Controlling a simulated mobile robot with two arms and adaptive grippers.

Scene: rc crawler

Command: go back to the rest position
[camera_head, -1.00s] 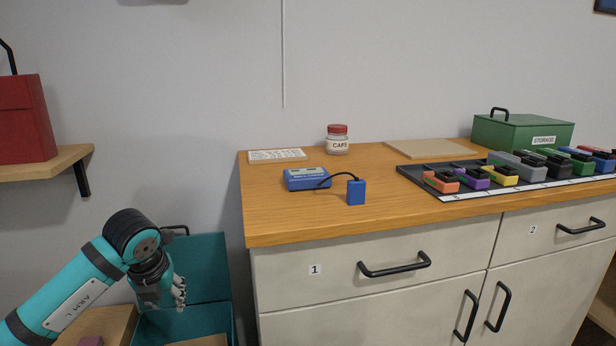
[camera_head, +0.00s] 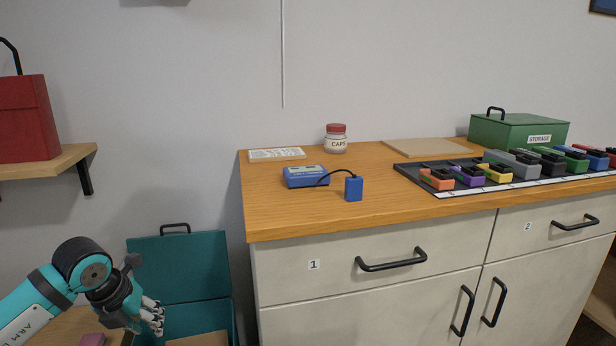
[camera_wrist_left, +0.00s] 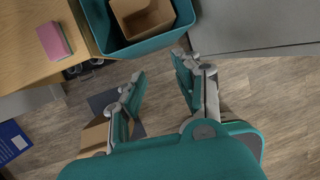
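My left gripper (camera_head: 152,316) is at the lower left in the head view, in front of the open teal box (camera_head: 180,262). In the left wrist view my left gripper (camera_wrist_left: 158,88) has its two fingers spread wide, with only floor between them. The teal box (camera_wrist_left: 92,12) with a cardboard box (camera_wrist_left: 143,18) inside lies just beyond the fingertips there. My right gripper shows in neither view.
A wooden cabinet top (camera_head: 270,215) carries a blue device (camera_head: 306,177), a CAPS jar (camera_head: 336,140), a black tray (camera_head: 408,177) with several coloured blocks and a green storage box (camera_head: 520,132). A red box (camera_head: 25,120) stands on a wall shelf (camera_head: 50,168).

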